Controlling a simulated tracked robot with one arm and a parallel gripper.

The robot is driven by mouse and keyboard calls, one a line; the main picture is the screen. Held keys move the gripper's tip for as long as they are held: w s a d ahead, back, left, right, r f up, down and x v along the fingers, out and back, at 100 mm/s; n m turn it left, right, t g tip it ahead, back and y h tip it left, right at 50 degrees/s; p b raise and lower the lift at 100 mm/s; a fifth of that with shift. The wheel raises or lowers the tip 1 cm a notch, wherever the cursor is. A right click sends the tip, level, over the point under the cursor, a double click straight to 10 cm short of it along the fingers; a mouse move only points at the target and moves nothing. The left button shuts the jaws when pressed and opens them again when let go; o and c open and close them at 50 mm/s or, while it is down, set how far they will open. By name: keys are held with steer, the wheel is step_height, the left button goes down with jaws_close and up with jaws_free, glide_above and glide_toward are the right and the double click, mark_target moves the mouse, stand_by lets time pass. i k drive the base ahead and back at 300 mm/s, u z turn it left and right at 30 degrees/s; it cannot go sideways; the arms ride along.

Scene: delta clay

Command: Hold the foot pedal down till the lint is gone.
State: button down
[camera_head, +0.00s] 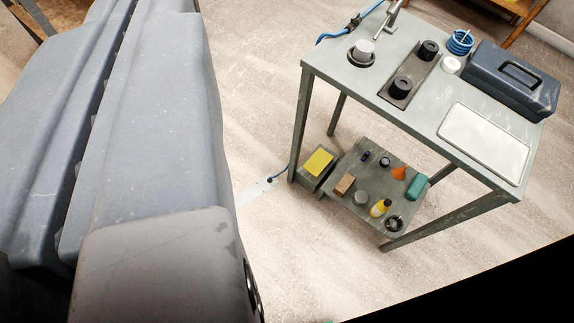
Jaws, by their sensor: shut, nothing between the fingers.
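My gripper (122,25) fills the left side, its two long blue-grey jaws closed along a dark toothed seam, with nothing seen between them. A grey box with a yellow pad on top (318,163), which looks like the foot pedal, is low at the cart's left end, right of and apart from my gripper. I cannot tell whether the pad is pressed. No lint can be made out at this size. A pale grey knob-like piece (364,48) sits in a dark round holder on the cart top, near a metal nozzle (393,14).
The grey metal cart (465,160) carries black knobs, a blue coil (460,41), a white tray (484,143) and a dark toolbox (512,78). Its lower shelf (345,205) holds several small items. Front floor is clear.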

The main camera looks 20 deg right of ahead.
mark_target(317, 163)
steer(key=u, duration=0.15)
steer(key=i, duration=1.35)
steer(key=z, duration=2.3)
steer(key=k, duration=0.95)
steer(key=z, duration=0.05)
steer(key=i, duration=0.3)
steer(key=z, duration=0.05)
